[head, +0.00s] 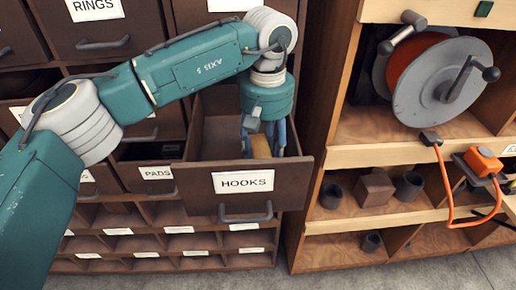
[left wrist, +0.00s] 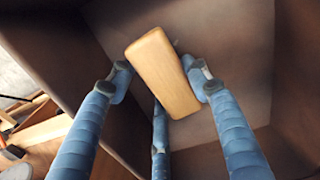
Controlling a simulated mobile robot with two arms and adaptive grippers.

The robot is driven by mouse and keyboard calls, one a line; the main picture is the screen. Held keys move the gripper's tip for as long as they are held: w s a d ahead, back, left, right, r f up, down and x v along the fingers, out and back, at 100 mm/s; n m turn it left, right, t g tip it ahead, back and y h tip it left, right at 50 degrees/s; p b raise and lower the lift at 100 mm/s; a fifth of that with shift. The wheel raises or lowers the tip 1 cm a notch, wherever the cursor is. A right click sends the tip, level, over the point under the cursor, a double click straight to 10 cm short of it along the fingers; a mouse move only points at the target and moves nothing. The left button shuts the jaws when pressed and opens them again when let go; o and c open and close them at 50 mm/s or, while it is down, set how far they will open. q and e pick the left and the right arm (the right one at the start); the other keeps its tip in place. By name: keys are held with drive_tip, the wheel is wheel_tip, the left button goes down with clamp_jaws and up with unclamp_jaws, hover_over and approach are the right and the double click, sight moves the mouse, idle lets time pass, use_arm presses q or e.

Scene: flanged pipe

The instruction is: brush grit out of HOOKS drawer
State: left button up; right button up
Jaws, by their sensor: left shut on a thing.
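The HOOKS drawer (head: 243,184) is pulled out, with a white label and a dark handle on its front. My left gripper (head: 263,140) reaches down into it from above. It is shut on a pale wooden block, which looks like the brush (head: 260,148). In the left wrist view the brush (left wrist: 163,75) lies tilted between the blue fingers, above the drawer floor (left wrist: 225,45). Any bristles are hidden under the block. I cannot make out grit clearly. My right gripper is not in view.
The PADS drawer (head: 157,173) is left of the open drawer, above rows of small labelled bins (head: 122,218). On the right, a wooden shelf unit holds a cable reel (head: 440,82), a brown block (head: 372,190), dark cups (head: 409,186) and an orange device (head: 482,161).

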use_arm(q)
drive_tip(key=shift+d, duration=0.4)
drive_tip(key=shift+a+f+b, duration=0.1)
drive_tip(key=shift+a+b, duration=0.25)
drive_tip(key=shift+a, duration=0.65)
drive_tip(key=shift+a+b, duration=0.35)
drive_tip(key=shift+a, duration=1.25)
drive_tip(key=shift+a+b, duration=0.4)
drive_tip(key=shift+a, duration=1.9)
drive_tip(key=shift+d, duration=2.55)
drive_tip(key=shift+a, duration=0.1)
